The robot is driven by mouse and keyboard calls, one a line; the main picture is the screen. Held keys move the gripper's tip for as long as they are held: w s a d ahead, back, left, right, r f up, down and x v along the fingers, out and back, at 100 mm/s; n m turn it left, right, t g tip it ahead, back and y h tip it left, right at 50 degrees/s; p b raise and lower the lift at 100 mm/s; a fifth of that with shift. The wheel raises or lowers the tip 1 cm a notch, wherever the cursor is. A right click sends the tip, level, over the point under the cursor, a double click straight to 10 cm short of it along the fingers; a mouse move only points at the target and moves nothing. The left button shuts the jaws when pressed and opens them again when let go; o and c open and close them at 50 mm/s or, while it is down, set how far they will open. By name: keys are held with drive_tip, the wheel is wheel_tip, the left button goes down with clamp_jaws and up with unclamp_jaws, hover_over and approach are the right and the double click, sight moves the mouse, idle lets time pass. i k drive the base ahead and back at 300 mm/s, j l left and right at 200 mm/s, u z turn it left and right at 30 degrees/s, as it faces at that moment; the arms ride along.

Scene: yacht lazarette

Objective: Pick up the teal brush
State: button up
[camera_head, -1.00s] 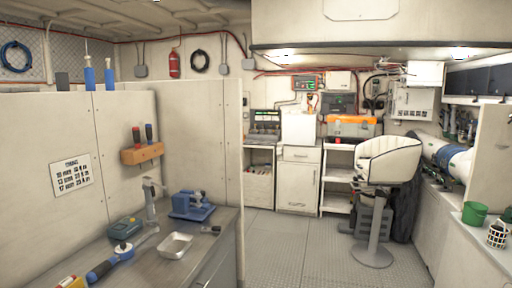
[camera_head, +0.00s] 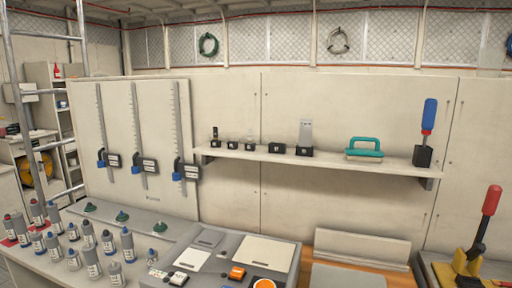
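The teal brush (camera_head: 364,149) lies on a white wall shelf (camera_head: 330,164), toward its right part. It has a teal loop handle on top and a pale underside resting on the shelf. A blue-handled tool in a black holder (camera_head: 424,142) stands to its right, and a small black block with an upright pale plate (camera_head: 305,139) stands to its left, both apart from it. My gripper is not in view.
Several small black blocks (camera_head: 276,148) line the shelf's left part. Below are a grey console (camera_head: 222,262), several bottles (camera_head: 92,262) at left, and a red-handled lever (camera_head: 486,215) at right. A metal ladder (camera_head: 38,100) stands at far left.

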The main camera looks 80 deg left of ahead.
sight(375, 155)
drive_tip(key=u, duration=2.15)
drive_tip(key=i+l+u, duration=0.15)
drive_tip(key=i+u, duration=0.25)
drive_tip(key=i, duration=0.8)
